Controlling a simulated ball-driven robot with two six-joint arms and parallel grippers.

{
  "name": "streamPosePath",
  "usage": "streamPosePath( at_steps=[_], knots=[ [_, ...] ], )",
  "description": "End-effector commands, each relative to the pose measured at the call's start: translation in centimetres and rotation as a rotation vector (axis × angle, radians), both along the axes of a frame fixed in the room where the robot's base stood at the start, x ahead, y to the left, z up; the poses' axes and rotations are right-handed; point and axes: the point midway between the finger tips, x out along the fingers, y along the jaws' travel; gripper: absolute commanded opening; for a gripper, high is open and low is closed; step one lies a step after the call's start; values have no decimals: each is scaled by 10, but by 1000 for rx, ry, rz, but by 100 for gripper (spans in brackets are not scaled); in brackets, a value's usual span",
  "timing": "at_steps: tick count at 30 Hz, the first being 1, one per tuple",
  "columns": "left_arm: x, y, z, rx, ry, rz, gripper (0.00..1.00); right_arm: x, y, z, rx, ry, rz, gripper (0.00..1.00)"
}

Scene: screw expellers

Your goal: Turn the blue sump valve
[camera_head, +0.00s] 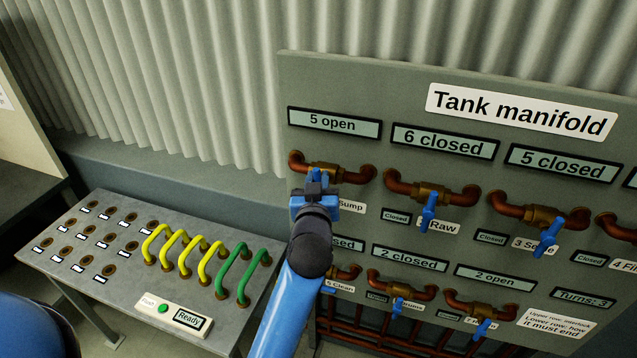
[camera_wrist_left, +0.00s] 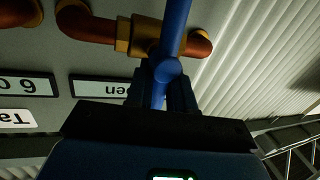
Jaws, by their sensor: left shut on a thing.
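The sump valve's copper pipe and brass body (camera_head: 328,172) are at the upper left of the manifold panel, above the partly covered "Sump" label (camera_head: 350,206). My left gripper (camera_head: 316,188) is in front of this valve and hides most of its handle. In the left wrist view the blue valve handle (camera_wrist_left: 174,30) runs up across the brass body (camera_wrist_left: 146,36) from between the fingers (camera_wrist_left: 166,90), which are shut on it. The display above the sump valve (camera_head: 334,122) reads "5 open". My right gripper is not in view.
To the right are the Raw valve (camera_head: 429,212) and another blue-handled valve (camera_head: 546,238); smaller valves form a lower row. A "Turns:-3" display (camera_head: 582,299) is at the lower right. A bench with yellow handles (camera_head: 187,257) and green handles (camera_head: 233,275) stands at the left.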

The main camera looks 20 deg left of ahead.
Motion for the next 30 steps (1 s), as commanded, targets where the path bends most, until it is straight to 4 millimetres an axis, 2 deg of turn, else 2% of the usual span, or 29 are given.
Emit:
streamPosePath(
  at_steps=[12,30],
  knots=[
    [0,8,-3,-346,10,1,0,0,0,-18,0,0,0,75],
    [1,16,-9,-851,30,1,0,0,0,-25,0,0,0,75]
  ],
)
